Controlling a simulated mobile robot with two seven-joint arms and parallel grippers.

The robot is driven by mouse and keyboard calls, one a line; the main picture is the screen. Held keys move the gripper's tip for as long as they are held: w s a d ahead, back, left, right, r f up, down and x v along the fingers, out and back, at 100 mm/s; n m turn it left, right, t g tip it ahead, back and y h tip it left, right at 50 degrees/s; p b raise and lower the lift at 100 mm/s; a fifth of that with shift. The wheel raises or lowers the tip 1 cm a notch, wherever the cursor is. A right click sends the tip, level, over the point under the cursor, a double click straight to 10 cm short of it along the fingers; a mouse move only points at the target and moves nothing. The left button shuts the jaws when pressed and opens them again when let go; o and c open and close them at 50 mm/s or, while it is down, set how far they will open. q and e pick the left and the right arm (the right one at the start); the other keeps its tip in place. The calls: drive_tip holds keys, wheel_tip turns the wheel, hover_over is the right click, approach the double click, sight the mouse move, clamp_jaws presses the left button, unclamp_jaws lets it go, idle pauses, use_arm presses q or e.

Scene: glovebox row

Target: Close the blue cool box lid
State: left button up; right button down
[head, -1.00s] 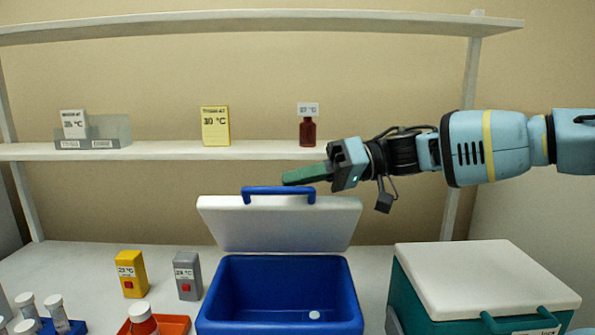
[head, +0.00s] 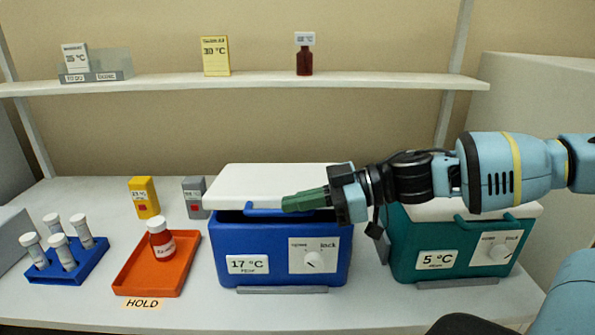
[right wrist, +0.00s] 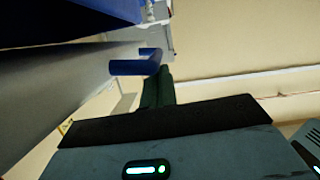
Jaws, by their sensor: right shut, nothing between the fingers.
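The lid's blue handle (head: 262,211) is at the front. My right gripper (head: 288,203) is shut and empty, its green fingers lying over the right part of the handle and lid front. In the right wrist view the fingers (right wrist: 158,90) are close by the handle (right wrist: 135,67); contact is unclear. My left gripper is not in view.
A teal cool box (head: 425,262) marked "5 °C" stands close on the right, partly behind my arm. An orange tray (head: 140,278) with a red bottle (head: 161,240) and a blue tube rack (head: 48,272) are left. A shelf (head: 380,80) runs behind.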

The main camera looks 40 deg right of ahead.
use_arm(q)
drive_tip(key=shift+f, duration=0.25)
use_arm(e)
drive_tip(key=shift+s+a+f, duration=0.1)
drive_tip(key=shift+s+f, duration=0.05)
drive_tip(key=shift+f, duration=0.95)
drive_tip(key=shift+s+a+f, duration=0.1)
drive_tip(key=shift+s+f, duration=0.05)
drive_tip(key=shift+f, duration=0.95)
drive_tip(key=shift+f, duration=0.1)
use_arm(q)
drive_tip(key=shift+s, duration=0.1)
use_arm(e)
wheel_tip(320, 180, up, 6)
drive_tip(key=s+p, duration=0.1)
drive_tip(key=p, duration=0.2)
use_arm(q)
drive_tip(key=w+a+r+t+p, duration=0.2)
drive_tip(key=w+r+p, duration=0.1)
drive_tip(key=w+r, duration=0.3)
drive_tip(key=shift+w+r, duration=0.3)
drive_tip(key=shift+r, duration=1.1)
use_arm(e)
drive_tip(key=f+v, duration=0.2)
drive_tip(key=v, duration=0.6)
drive_tip(key=shift+s+d+r, duration=0.4)
drive_tip(key=shift+s+r, duration=0.1)
drive_tip(key=shift+s, duration=0.05)
